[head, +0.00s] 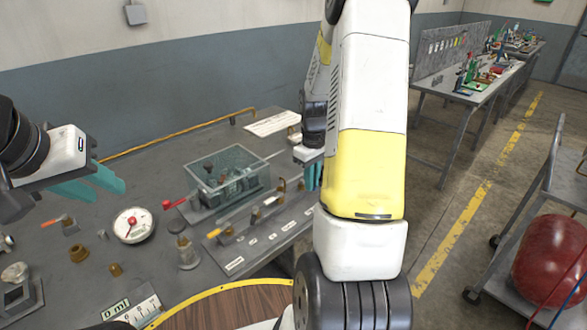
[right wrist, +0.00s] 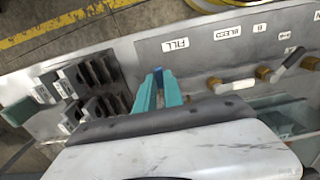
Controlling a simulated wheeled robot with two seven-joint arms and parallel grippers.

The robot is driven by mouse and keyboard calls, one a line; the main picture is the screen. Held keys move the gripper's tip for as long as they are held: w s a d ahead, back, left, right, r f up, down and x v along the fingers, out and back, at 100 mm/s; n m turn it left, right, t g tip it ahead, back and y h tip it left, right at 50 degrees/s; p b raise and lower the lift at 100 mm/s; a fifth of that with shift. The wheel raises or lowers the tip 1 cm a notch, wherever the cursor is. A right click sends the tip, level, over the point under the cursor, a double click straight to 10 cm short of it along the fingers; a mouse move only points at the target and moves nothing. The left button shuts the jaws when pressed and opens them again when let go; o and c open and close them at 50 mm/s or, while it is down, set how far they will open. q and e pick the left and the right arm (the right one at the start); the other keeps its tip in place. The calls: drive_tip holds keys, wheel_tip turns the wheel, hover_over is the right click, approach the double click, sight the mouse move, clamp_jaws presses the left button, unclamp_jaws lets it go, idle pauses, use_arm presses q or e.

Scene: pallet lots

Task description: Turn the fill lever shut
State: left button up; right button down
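The valve panel (head: 240,255) lies on the grey bench with a row of levers and small labels. In the right wrist view, the FILL label (right wrist: 176,44) sits just beyond my right gripper (right wrist: 159,76). A blue handle, the fill lever (right wrist: 158,71), shows between its teal fingertips, which look closed around it; most of the lever is hidden. In the head view, my right gripper (head: 314,176) is at the panel's right end, partly behind my arm. My left gripper (head: 112,190) is open and empty above the bench's left side.
Beside the fill lever are the BLEED lever (right wrist: 233,86) and a grey-handled lever (right wrist: 291,59). Behind the panel stands a clear box (head: 228,172). A round gauge (head: 133,225) and loose brass fittings (head: 78,253) lie left. A cart with a red tank (head: 552,262) stands right.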

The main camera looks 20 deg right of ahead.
idle(0.4)
drive_tip(key=m, duration=0.2)
drive_tip(key=a+m, duration=0.2)
drive_tip(key=m, duration=0.1)
drive_tip(key=shift+s+m, duration=0.1)
drive_tip(key=shift+m, duration=0.2)
drive_tip(key=m, duration=0.1)
drive_tip(key=a+m, duration=0.1)
drive_tip(key=m, duration=0.3)
drive_tip(key=shift+w+a, duration=0.35)
drive_tip(key=m, duration=0.2)
drive_tip(key=w+a+m, duration=0.1)
drive_tip(key=m, duration=0.1)
drive_tip(key=shift+m, duration=0.3)
drive_tip(key=shift+w+a+r+m, duration=0.1)
drive_tip(key=shift+w+a+m, duration=0.1)
drive_tip(key=shift+m, duration=0.5)
drive_tip(key=shift+w+a+m, duration=0.1)
drive_tip(key=shift+w+m, duration=0.1)
drive_tip(key=shift+m, duration=0.5)
drive_tip(key=c, duration=1.5)
unclamp_jaws()
drive_tip(key=shift+o, duration=0.2)
